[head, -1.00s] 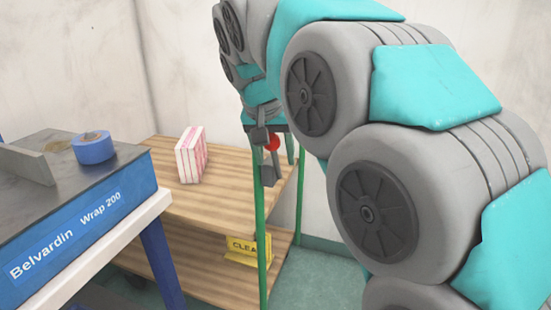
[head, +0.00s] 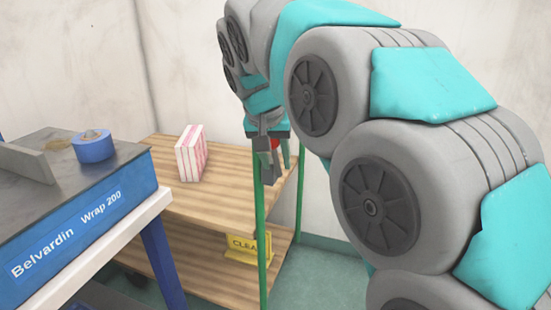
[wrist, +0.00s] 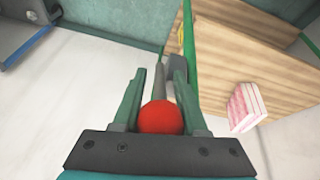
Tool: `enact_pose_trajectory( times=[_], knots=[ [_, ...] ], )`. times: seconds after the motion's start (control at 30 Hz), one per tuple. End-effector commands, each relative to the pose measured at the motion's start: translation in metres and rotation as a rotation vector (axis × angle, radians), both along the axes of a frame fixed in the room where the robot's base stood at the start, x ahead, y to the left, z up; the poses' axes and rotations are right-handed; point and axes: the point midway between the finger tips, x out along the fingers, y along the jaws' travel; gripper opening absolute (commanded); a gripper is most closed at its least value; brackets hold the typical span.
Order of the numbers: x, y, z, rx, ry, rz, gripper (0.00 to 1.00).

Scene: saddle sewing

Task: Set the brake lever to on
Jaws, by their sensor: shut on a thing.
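The brake lever shows in the wrist view as a red ball knob (wrist: 160,117) on a thin grey rod. The knob lies between the two green-grey fingers of my gripper (wrist: 159,88), close to the palm, and my gripper is shut on it. In the head view, my gripper (head: 269,160) is at the right front corner of the wooden shelf unit. Only a small red part of the knob (head: 275,144) shows there. The lever's rod and base are mostly hidden by my gripper, and on or off marks are not visible.
The shelf unit (head: 220,203) has green posts, and a pink-and-white stack (head: 190,154) stands on its top. A yellow sign (head: 242,247) is on the lower shelf.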

Motion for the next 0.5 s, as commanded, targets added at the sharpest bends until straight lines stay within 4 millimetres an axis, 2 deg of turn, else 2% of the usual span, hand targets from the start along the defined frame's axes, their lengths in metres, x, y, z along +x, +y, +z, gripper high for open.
enact_pose_trajectory(
  times=[0.03, 0.13, 0.5],
  knots=[
    [0.0, 0.0, -0.0001, 0.0, 0.0, 0.0, 0.1],
    [0.0, 0.0, -0.0001, 0.0, 0.0, 0.0, 0.0],
    [0.0, -0.0001, -0.0001, 0.0, 0.0, 0.0, 0.0]
  ],
)
